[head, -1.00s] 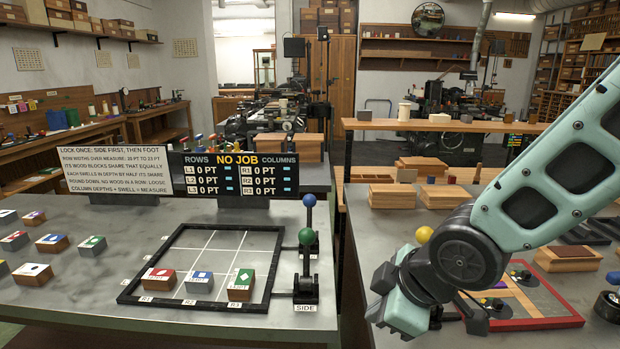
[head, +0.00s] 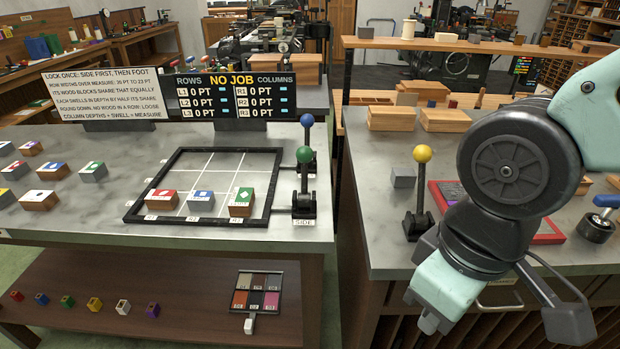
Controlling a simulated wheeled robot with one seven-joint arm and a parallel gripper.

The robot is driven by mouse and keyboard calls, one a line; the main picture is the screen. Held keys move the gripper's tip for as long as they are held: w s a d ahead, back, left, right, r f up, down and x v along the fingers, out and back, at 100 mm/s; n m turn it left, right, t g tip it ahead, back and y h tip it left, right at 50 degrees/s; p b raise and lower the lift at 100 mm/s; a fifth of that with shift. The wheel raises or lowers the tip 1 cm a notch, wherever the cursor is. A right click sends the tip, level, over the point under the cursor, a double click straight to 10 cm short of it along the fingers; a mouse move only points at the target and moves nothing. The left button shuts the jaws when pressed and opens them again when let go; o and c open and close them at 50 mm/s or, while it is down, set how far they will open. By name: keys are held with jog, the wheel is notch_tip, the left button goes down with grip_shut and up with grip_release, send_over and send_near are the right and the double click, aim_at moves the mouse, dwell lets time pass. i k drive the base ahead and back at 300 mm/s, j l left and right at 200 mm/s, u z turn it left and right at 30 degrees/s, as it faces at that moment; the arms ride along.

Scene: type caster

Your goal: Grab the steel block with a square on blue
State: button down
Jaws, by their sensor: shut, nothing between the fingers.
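A steel block with a blue top (head: 200,203) stands in the framed grid (head: 272,190), in the middle of its near row. Its white mark is too small to read. Another steel block with a blue top (head: 5,149) sits at the table's far left edge; its mark is also unclear. A wooden block with a blue top (head: 52,171) stands nearby. My gripper (head: 432,321) is shut and empty, pointing down in front of the right-hand bench, well to the right of all these blocks.
Red-topped (head: 161,202) and green-topped (head: 241,209) wooden blocks flank the grid's steel block. Levers with blue (head: 307,119) and green (head: 304,154) knobs rise right of the grid. A yellow-knobbed lever (head: 422,154) stands near my arm. A gap separates the two benches.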

aim_at(196, 200)
jog(key=j+z, duration=0.2)
jog(key=z, duration=0.2)
jog(key=j+z, duration=0.25)
jog(key=z, duration=0.15)
jog(key=j+z, duration=0.2)
jog(key=z, duration=0.15)
jog(key=k+j+z, duration=0.1)
jog(key=j, duration=0.3)
jog(key=k+j+z, duration=0.15)
jog(key=j, duration=0.25)
jog(key=k+j+z, duration=0.1)
jog(key=j, duration=0.3)
jog(key=k+j+z, duration=0.1)
jog(key=k+j, duration=0.2)
jog(key=k+j+z, duration=0.1)
jog(key=j, duration=0.3)
jog(key=k+j, duration=0.4)
jog(key=i+j, duration=0.05)
